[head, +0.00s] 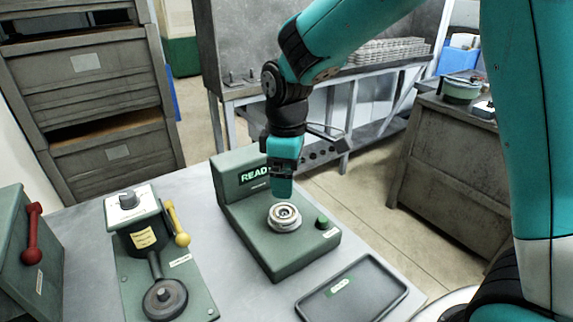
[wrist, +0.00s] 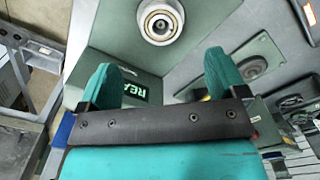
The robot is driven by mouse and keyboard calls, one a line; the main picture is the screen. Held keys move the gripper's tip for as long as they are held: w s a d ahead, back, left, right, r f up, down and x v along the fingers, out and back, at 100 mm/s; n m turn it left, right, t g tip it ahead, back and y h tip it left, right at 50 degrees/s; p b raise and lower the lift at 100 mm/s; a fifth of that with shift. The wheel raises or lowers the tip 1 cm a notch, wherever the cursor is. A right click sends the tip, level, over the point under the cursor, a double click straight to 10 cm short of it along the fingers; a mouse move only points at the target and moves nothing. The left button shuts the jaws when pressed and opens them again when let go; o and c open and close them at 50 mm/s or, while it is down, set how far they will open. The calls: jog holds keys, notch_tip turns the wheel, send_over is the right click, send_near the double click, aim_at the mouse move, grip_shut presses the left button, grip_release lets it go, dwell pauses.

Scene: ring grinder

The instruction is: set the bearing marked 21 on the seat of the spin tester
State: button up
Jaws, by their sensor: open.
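The spin tester (head: 285,258) is a green box on the table with a raised back panel, and its display shows "READ", the rest hidden. On its top, a round metal bearing (head: 285,214) appears to lie flat on the round seat (head: 284,227). I cannot read any number on it. The wrist view shows the bearing (wrist: 159,22) at the top as concentric rings, beyond my fingertips. My gripper (head: 282,190) is just above and behind the bearing, apart from it. In the wrist view, my gripper's (wrist: 160,75) two teal fingers are spread with nothing between them.
A green button (head: 322,222) is on the tester. An empty-looking dark tray (head: 352,290) lies at front right. A press-like device with a yellow lever (head: 177,222) stands left, and a green unit with a red lever (head: 32,232) stands farther left.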

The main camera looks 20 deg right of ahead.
jog(key=s+a+r+m+y, duration=0.2)
jog(key=s+r, duration=0.1)
jog(key=s, duration=0.7)
jog(key=s+a+r+m+y, duration=0.2)
jog(key=s+r, duration=0.2)
jog(key=s, duration=0.7)
jog(key=shift+a, duration=0.35)
jog(key=shift+r, duration=0.1)
